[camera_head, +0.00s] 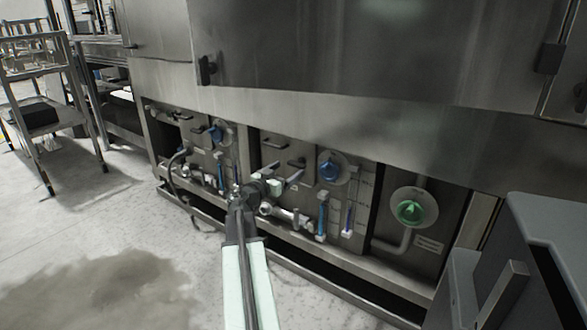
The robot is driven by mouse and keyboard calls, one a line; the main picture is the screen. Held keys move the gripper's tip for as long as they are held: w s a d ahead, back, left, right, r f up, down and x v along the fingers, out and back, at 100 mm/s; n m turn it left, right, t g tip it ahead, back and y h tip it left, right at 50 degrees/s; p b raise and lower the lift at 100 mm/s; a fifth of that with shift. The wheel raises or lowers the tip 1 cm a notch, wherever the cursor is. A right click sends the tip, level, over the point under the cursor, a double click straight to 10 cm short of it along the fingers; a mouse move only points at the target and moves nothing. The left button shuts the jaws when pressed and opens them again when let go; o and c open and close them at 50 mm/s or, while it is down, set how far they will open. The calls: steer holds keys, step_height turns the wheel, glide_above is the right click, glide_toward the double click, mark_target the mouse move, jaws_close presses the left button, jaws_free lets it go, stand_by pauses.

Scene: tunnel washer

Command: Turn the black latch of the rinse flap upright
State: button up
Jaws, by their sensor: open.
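My gripper (278,184) is at the middle of the picture, at the end of my pale arm, in front of the lower panels of the steel washer. Its jaws are small here and point to the right, apart from each other. Near it, a panel carries a black handle-like latch (297,162), lying roughly level, just above the gripper. Another dark latch (270,142) sits higher to the left. I cannot tell which one belongs to the rinse flap, as no label is readable. I see no clear contact between gripper and latch.
Pipes and blue tubes (322,214) stand out low beside my gripper. A grey box-like unit (540,262) fills the lower right. A trolley (38,116) stands far left; the floor between is open, with a dark patch.

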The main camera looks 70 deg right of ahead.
mark_target(295, 165)
steer(key=x, duration=0.4)
steer(key=c, duration=1.2)
steer(key=shift+d, duration=0.1)
steer(key=shift+c, duration=0.8)
